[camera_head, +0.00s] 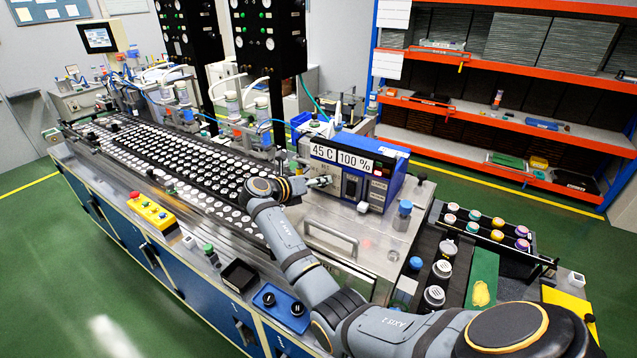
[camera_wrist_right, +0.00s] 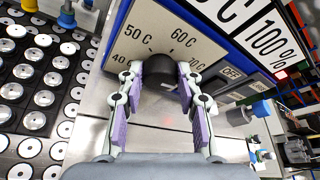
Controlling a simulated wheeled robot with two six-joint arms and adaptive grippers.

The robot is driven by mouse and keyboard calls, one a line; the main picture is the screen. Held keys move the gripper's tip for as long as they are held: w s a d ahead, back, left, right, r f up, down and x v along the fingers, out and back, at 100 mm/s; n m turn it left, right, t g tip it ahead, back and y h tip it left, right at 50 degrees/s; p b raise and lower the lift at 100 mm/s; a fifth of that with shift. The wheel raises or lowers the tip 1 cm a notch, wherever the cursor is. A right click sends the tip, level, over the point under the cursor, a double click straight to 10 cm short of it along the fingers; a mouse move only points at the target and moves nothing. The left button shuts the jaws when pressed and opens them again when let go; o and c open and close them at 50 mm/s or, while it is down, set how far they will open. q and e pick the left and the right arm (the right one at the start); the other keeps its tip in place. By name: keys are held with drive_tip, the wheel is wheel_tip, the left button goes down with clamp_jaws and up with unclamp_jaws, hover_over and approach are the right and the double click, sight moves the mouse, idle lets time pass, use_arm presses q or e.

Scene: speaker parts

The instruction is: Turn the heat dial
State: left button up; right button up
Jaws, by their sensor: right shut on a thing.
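The heat dial (camera_wrist_right: 159,68) is a round black knob on a light panel (camera_wrist_right: 124,48) with temperature marks from 40 to 70 C. My right gripper (camera_wrist_right: 160,74) is shut on it, with one fingertip on each side. In the head view my right gripper (camera_head: 318,183) reaches the left face of the blue control box (camera_head: 394,182), and the dial is hidden there. The display (camera_head: 342,158) on the box reads 45 C and 100 %. My left gripper is not in view.
The box stands on a metal housing (camera_head: 335,215) with a handle. Left of it runs a conveyor with rows of white discs (camera_head: 190,160). A switch marked OFF (camera_wrist_right: 232,72) is right of the dial. Speaker parts in trays (camera_head: 437,268) stand at the right.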

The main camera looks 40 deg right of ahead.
drive_tip(key=o, duration=1.2)
drive_tip(key=shift+a, duration=0.15)
drive_tip(key=shift+c, duration=0.2)
drive_tip(key=v, duration=0.7)
drive_tip(key=shift+s+a+r, duration=0.1)
drive_tip(key=shift+a, duration=0.3)
drive_tip(key=shift+d, duration=0.1)
drive_tip(key=shift+d, duration=0.1)
